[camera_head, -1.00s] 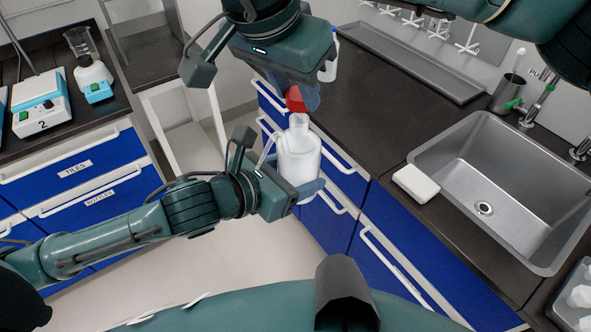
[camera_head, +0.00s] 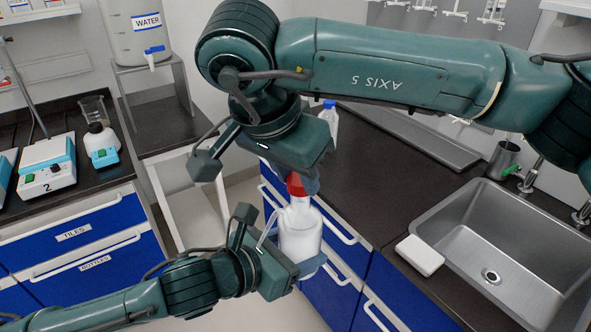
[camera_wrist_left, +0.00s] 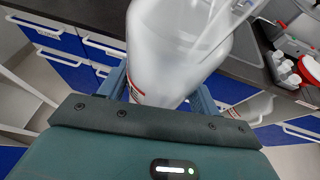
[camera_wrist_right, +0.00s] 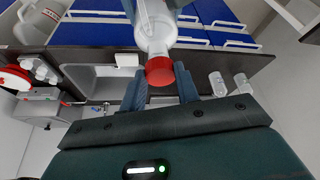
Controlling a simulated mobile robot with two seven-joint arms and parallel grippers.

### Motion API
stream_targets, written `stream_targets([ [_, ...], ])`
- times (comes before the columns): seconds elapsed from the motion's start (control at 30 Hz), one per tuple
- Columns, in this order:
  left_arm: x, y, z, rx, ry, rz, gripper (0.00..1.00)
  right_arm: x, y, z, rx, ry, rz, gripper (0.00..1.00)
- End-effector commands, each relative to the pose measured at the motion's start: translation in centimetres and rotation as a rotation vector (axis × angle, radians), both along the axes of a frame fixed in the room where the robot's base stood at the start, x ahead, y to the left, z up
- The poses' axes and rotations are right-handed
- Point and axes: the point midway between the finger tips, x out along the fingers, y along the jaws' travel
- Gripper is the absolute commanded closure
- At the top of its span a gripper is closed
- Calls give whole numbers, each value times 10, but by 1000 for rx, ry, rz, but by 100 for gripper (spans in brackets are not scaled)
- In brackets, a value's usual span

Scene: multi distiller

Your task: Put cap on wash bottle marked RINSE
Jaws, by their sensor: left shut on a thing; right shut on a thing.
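A translucent white wash bottle (camera_head: 300,238) stands upright in my left gripper (camera_head: 306,268), which is shut around its body. It fills the top of the left wrist view (camera_wrist_left: 175,45); only a bit of red-marked label shows, and I cannot read its name. A red cap (camera_head: 296,185) is held in my right gripper (camera_head: 303,183), directly above the bottle's neck. In the right wrist view the cap (camera_wrist_right: 159,71) sits between the fingers, lined up with the bottle's mouth and seemingly touching it. I cannot tell whether it is seated.
A sink (camera_head: 510,250) is on the right, with a white block (camera_head: 420,254) at its edge. A blue-capped bottle (camera_head: 329,122) stands on the counter behind my right gripper. Blue drawers (camera_head: 338,290) lie behind the held bottle. Balances are at left.

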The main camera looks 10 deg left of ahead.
Motion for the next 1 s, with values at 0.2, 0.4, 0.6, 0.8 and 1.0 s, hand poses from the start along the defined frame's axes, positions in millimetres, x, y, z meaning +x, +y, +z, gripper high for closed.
stream_targets([
  [0.2,0,0,2,-3,-4,-1,50,0,0,-12,-1,0,0,89],
  [0.4,0,0,2,-3,-4,-1,50,0,0,-12,-1,0,0,89],
  [0.6,0,0,2,-3,-4,-1,50,0,0,-12,-1,0,0,89],
  [0.8,0,0,2,-3,-4,-1,50,0,0,-13,-1,0,0,89],
  [1.0,0,0,2,-3,-4,-1,50,0,0,-17,-1,0,0,89],
])
